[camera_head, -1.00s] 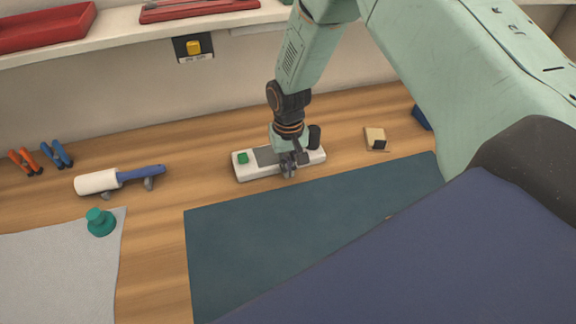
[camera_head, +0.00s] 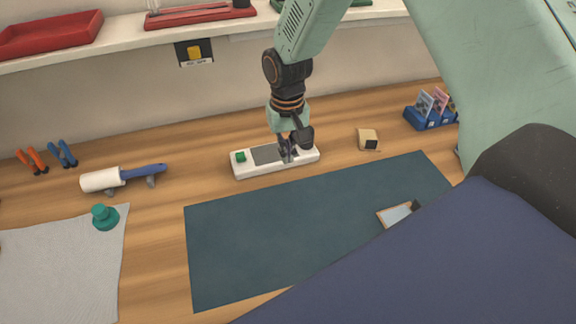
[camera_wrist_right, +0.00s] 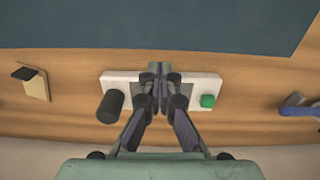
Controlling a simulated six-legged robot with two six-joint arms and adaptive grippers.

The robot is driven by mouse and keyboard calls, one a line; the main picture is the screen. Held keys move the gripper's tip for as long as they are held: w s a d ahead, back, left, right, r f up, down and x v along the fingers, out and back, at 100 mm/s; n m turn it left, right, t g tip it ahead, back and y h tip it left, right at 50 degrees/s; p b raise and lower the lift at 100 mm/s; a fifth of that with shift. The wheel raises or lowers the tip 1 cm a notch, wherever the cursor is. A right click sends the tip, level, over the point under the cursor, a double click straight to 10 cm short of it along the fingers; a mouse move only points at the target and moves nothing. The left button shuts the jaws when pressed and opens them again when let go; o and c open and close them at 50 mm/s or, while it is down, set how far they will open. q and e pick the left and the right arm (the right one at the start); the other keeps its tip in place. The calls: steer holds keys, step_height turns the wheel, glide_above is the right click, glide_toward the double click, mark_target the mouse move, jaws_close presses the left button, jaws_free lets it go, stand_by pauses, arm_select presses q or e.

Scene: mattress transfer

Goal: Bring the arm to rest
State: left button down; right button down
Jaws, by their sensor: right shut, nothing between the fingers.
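My right gripper (camera_head: 287,153) hangs from my right arm over the white device (camera_head: 250,168) with a green button and a grey pad, near the back of the wooden table. In the right wrist view the gripper (camera_wrist_right: 159,68) is shut and empty, its fingertips together in front of the white device (camera_wrist_right: 203,86). I cannot tell whether the fingertips touch the device. My left gripper is not in view.
A dark teal mat (camera_head: 290,230) lies in front, with a small framed piece (camera_head: 396,214) on it. A roller (camera_head: 122,177), a green knobbed piece (camera_head: 104,217) and pliers (camera_head: 47,158) are left. A beige block (camera_head: 367,139) and a blue card holder (camera_head: 430,116) are right. A shelf runs above.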

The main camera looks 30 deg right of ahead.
steer(key=shift+w+d+r, duration=0.2)
steer(key=shift+r, duration=0.35)
